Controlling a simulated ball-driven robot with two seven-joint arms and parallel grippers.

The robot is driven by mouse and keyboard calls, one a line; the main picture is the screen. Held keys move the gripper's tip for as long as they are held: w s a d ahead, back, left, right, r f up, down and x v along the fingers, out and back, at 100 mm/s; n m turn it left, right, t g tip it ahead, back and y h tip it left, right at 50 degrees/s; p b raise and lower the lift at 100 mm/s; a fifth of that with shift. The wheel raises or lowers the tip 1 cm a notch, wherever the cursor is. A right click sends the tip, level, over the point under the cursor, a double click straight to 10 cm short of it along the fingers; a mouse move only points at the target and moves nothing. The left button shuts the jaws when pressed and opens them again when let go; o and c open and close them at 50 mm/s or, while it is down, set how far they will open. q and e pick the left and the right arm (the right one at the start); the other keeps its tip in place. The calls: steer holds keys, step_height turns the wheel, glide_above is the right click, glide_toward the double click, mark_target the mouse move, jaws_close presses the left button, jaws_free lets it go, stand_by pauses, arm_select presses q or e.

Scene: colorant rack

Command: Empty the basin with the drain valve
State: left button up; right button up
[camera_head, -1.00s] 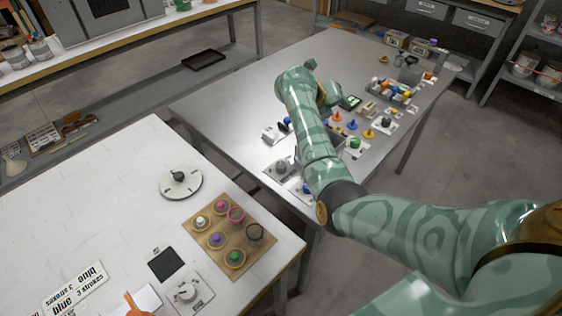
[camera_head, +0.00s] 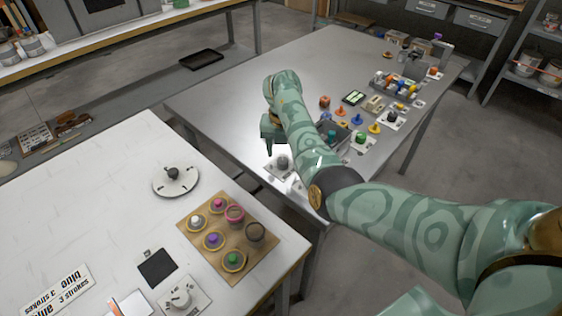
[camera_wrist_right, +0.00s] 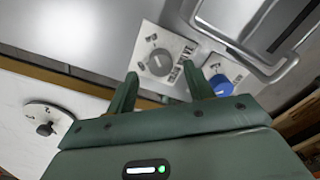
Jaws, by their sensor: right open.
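A grey round knob (camera_wrist_right: 160,62) on a white labelled plate looks like a valve control; it also shows in the head view (camera_head: 282,162) near the steel table's front edge. A blue knob (camera_wrist_right: 221,86) on another plate sits to its right in the wrist view. A metal-rimmed basin (camera_wrist_right: 213,33) is at the upper right there; in the head view, my arm partly covers it. My left gripper is not in view.
Colored pegs, plates and a rack of bottles (camera_head: 395,86) fill the steel table's right side. The steel table's left part (camera_head: 225,98) is clear. A white table (camera_head: 85,185) with a wooden cup board (camera_head: 202,252) stands in front, across a gap.

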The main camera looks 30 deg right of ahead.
mark_target(283, 160)
steer(key=shift+f+b, duration=0.45)
steer(key=shift+f, duration=1.05)
steer(key=c, duration=1)
